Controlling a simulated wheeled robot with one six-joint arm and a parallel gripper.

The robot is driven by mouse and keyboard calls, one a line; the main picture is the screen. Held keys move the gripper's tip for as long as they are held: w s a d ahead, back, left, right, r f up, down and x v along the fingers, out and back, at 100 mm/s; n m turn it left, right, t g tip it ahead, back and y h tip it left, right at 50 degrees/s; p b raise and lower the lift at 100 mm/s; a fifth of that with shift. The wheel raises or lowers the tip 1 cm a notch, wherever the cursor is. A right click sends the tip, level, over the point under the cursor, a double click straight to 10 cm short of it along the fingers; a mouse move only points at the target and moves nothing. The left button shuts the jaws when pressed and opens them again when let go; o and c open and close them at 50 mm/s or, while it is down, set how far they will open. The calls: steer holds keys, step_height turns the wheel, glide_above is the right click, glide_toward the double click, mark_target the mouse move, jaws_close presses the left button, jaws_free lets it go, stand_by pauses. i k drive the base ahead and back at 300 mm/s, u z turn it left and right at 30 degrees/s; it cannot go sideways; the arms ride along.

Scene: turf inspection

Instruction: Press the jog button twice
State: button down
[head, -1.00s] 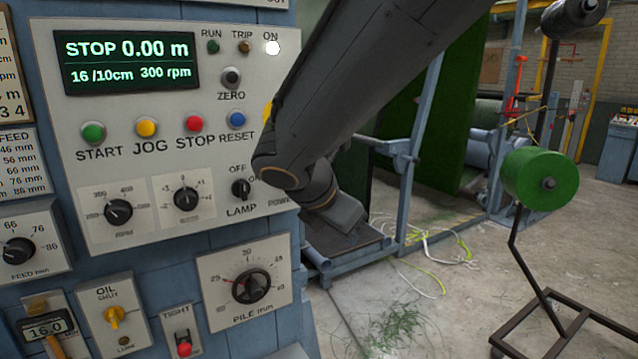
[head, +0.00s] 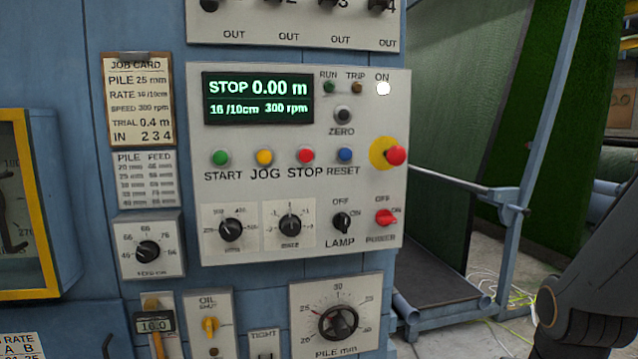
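The jog button (head: 264,157) is a yellow round button above the word JOG on the grey control panel (head: 300,185). It sits between the green START button (head: 220,158) and the red STOP button (head: 306,156). The display (head: 257,98) reads STOP 0.00 m, 16 /10cm, 300 rpm. The ON light is white; the RUN and TRIP lights look dark. Nothing covers the jog button. My gripper is not in view; only part of my dark arm shows at the lower right, well away from the panel.
A red mushroom button (head: 395,156) on a yellow disc juts out at the panel's right, above a red POWER knob (head: 386,217). RESET (head: 345,155) is blue. A job card (head: 138,98) hangs at left. A blue frame stands right of the panel.

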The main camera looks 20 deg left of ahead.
mark_target(265, 157)
steer(key=u, duration=1.15)
